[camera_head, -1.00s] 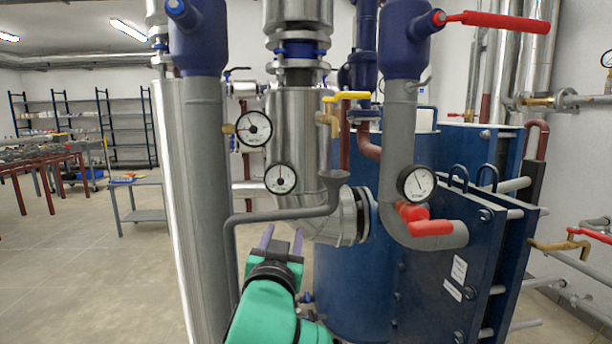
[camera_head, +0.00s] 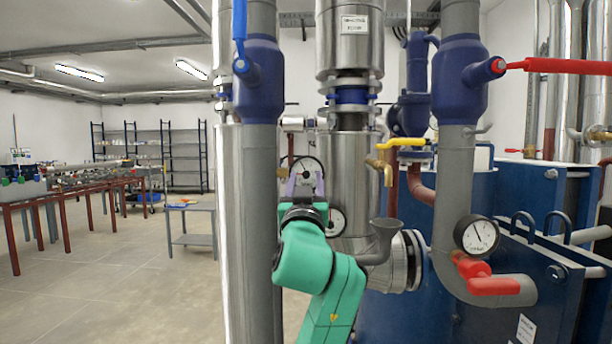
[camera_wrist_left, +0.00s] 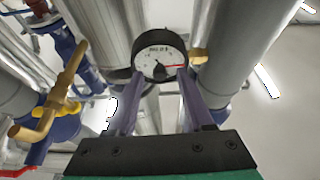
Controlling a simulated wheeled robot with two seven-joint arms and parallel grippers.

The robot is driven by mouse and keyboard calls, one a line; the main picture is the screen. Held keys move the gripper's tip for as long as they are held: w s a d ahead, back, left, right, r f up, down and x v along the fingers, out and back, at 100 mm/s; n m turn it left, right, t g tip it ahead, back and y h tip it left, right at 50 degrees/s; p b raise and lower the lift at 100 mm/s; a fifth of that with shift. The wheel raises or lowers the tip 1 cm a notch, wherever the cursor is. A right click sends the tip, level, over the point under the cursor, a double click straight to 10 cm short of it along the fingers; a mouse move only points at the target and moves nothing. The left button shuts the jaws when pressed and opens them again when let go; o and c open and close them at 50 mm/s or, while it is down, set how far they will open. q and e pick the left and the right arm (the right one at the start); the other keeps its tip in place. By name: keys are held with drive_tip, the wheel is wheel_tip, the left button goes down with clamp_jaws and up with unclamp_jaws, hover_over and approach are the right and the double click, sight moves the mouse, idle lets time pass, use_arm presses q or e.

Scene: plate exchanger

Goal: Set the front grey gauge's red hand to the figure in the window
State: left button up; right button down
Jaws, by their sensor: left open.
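A round gauge (camera_head: 309,166) with a dark rim and white face is beyond my left gripper (camera_head: 305,186), which hides part of it. In the left wrist view the gauge (camera_wrist_left: 160,54) has dark figures near the top of its face, too small to read surely, and a red hand pointing right. My left gripper (camera_wrist_left: 158,84) is open, its two purple fingers framing the gauge's lower part; I cannot tell whether they touch it. A second gauge (camera_head: 336,220) is partly behind my arm. A third gauge (camera_head: 477,235) is by the right grey pipe. My right gripper is not in view.
A thick grey pipe (camera_head: 262,200) stands close left of my gripper. A brass tap with a yellow handle (camera_head: 401,142), a grey funnel (camera_head: 385,230) and a red-handled valve (camera_head: 490,284) are to the right. Open floor (camera_head: 110,265) lies left.

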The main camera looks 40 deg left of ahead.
use_arm(q)
drive_tip(key=shift+w+a+r, duration=0.1)
drive_tip(key=shift+w+a, duration=0.05)
clamp_jaws()
drive_tip(key=shift+m, duration=0.3)
drive_tip(key=m+h+p, duration=0.1)
drive_tip(key=m, duration=0.1)
drive_tip(key=m+t+h+p, duration=0.1)
drive_tip(key=m, duration=0.1)
drive_tip(key=m+h+p, duration=0.1)
drive_tip(key=p, duration=0.1)
drive_tip(key=shift+a+r+m+t, duration=0.1)
drive_tip(key=shift+r+m+t, duration=0.15)
drive_tip(key=shift+m+t, duration=0.15)
drive_tip(key=m+h+p, duration=0.1)
drive_tip(key=m+p, duration=0.1)
drive_tip(key=m, duration=0.1)
drive_tip(key=m+h+p, duration=0.2)
drive_tip(key=m, duration=0.1)
drive_tip(key=shift+a+r, duration=0.1)
drive_tip(key=m+p, duration=0.1)
drive_tip(key=m+h+p, duration=0.1)
drive_tip(key=m, duration=0.1)
drive_tip(key=shift+s+m+p, duration=0.2)
drive_tip(key=shift+m+p, duration=0.1)
drive_tip(key=shift+p, duration=0.05)
drive_tip(key=shift+m+h+p, duration=0.45)
drive_tip(key=shift+m+h, duration=0.05)
drive_tip(key=shift+m, duration=0.2)
drive_tip(key=shift+f, duration=0.2)
